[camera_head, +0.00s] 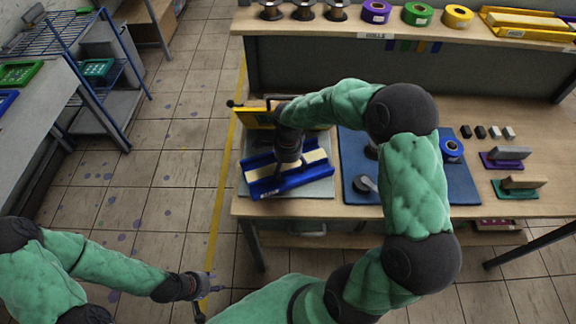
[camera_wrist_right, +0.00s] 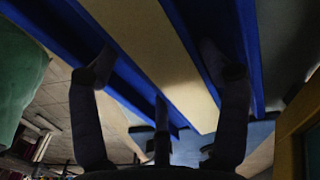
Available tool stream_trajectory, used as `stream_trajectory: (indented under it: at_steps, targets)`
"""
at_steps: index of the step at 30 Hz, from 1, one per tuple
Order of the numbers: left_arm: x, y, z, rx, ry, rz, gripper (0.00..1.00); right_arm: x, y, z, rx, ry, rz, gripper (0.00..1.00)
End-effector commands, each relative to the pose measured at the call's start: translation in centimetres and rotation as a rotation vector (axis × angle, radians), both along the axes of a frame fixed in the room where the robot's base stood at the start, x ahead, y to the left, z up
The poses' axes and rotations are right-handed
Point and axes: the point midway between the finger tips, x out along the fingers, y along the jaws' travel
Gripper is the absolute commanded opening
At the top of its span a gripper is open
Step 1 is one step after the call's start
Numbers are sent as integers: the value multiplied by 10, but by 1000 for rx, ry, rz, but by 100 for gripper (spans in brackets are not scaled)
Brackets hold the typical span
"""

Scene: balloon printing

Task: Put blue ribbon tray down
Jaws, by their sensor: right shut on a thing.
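The blue ribbon tray (camera_head: 262,187), with a cream strip along its middle, is at the left end of the workbench, over a light grey mat (camera_head: 318,188). It lies at a slant, and I cannot tell whether it touches the mat. My right gripper (camera_head: 289,160) reaches down over its middle and is shut on it, hiding part of the cream strip. The right wrist view shows the tray's blue wall (camera_wrist_right: 75,35) close up, crossing between the fingers. My left gripper (camera_head: 208,285) is open and empty, low over the floor, away from the bench.
A yellow tray (camera_head: 252,117) stands just behind the blue one. Small blocks and stamps fill the bench's right side. Ribbon rolls (camera_head: 418,14) line the upper shelf.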

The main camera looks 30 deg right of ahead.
Motion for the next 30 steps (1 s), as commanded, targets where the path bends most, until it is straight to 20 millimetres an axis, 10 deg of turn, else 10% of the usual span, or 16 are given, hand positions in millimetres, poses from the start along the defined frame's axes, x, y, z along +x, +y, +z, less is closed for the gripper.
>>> stream_trajectory:
  at_steps: [11,12,15,30]
  targets:
    - [0,0,-6,0,0,0,40,0,0,-7,0,-1,0,31]
    - [0,0,-7,0,0,0,40,0,0,-7,0,-1,0,79]
    - [0,0,-6,0,0,0,40,0,0,-6,0,-1,0,100]
    - [0,0,-5,0,0,0,40,0,0,-6,0,1,0,100]
